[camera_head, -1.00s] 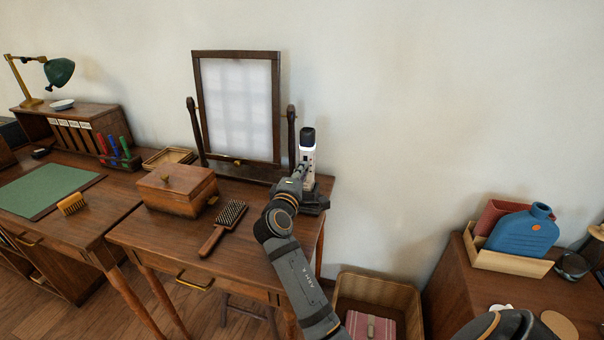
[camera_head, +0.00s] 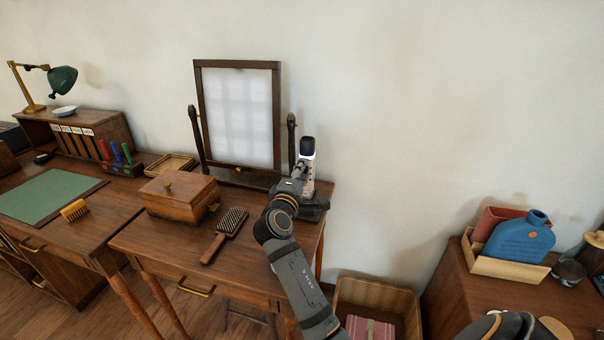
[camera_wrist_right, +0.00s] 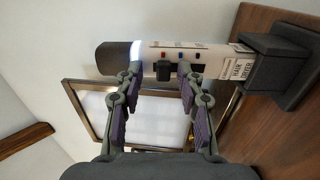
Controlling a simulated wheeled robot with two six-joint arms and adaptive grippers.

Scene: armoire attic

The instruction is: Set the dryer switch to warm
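The hair dryer (camera_head: 307,165) stands upright in a dark holder (camera_head: 314,207) at the right end of the dressing table. In the right wrist view the white dryer body (camera_wrist_right: 215,57) lies across the top, with a dark end and a glowing ring at left. Its black switch knob (camera_wrist_right: 163,71) appears level with a small red mark, at the left part of the slot. My right gripper (camera_wrist_right: 160,78) is open, one finger on each side of the knob; contact cannot be told. In the head view the right gripper (camera_head: 299,172) is at the dryer. My left gripper is not in view.
A tilting mirror (camera_head: 238,115) stands behind the dryer's left. A wooden box (camera_head: 178,196) and a hairbrush (camera_head: 226,232) lie left of my arm. A basket (camera_head: 378,293) is on the floor at right.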

